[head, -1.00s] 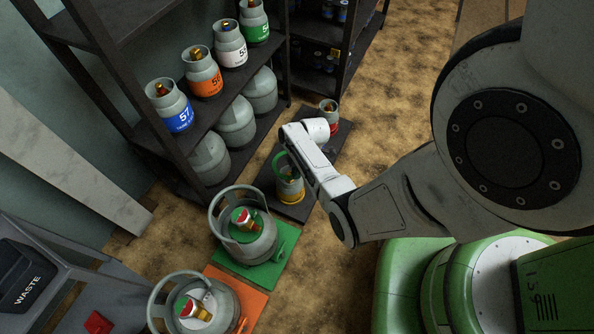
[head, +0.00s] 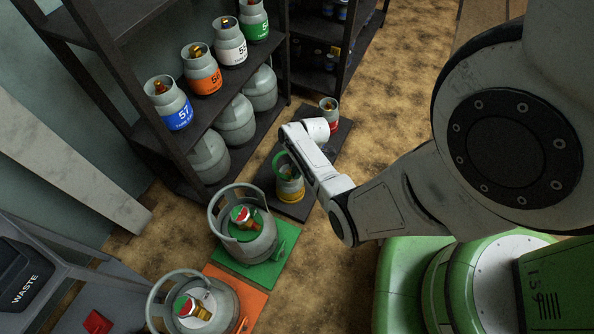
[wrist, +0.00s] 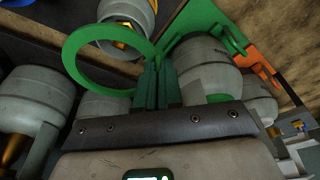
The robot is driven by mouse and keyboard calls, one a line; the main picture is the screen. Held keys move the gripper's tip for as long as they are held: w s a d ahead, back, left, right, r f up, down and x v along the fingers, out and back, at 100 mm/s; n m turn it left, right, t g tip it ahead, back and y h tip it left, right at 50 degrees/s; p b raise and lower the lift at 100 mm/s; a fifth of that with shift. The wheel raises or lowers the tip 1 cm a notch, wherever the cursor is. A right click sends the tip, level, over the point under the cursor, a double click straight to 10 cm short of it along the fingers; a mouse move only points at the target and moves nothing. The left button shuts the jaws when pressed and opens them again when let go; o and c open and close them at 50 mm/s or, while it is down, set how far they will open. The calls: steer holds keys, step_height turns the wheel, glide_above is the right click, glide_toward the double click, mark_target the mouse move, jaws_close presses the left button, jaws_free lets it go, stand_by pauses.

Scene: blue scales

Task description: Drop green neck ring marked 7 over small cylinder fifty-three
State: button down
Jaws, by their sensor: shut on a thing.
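My gripper (wrist: 158,75) is shut on the green neck ring (wrist: 69,55), held by its edge so that the ring sticks out to the left in the wrist view. The number on the ring is not readable. In the head view the ring (head: 274,164) shows beside my wrist, overlapping the top of a small grey cylinder with a yellow label (head: 289,194). That cylinder also shows past the ring in the wrist view (wrist: 125,14). I cannot tell whether the ring is around its neck or above it. Its number is not legible, so I cannot confirm it as fifty-three.
A small red-labelled cylinder (head: 329,119) stands farther back on the same dark platform (head: 300,209). Large cylinders stand on a green mat (head: 285,245) and an orange mat (head: 252,299). The shelf (head: 165,140) at left holds several cylinders.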

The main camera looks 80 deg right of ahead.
steer(key=shift+f, duration=0.25)
stand_by(0.7)
steer(key=shift+f+b, duration=0.35)
steer(key=shift+b, duration=0.15)
steer(key=s+b+x, duration=0.1)
steer(key=b+x, duration=0.5)
steer(key=shift+d+f, duration=0.35)
steer(key=shift+f, duration=0.1)
stand_by(1.2)
steer(key=shift+s, duration=0.1)
steer(key=c, duration=1.2)
jaws_free()
steer(key=shift+r, duration=0.25)
steer(key=shift+w+a+r+p+v, duration=0.15)
steer(key=shift+w+p+v, duration=0.1)
steer(key=shift+p+v, duration=0.95)
steer(key=shift+w+a+p+v, duration=0.15)
steer(key=shift+w+p+v, duration=0.1)
steer(key=shift+p+v, duration=0.9)
steer(key=shift+w+a+r+p+v, duration=0.1)
steer(key=shift+w+p+v, duration=0.1)
steer(key=shift+p+v, duration=1)
steer(key=shift+f, duration=0.15)
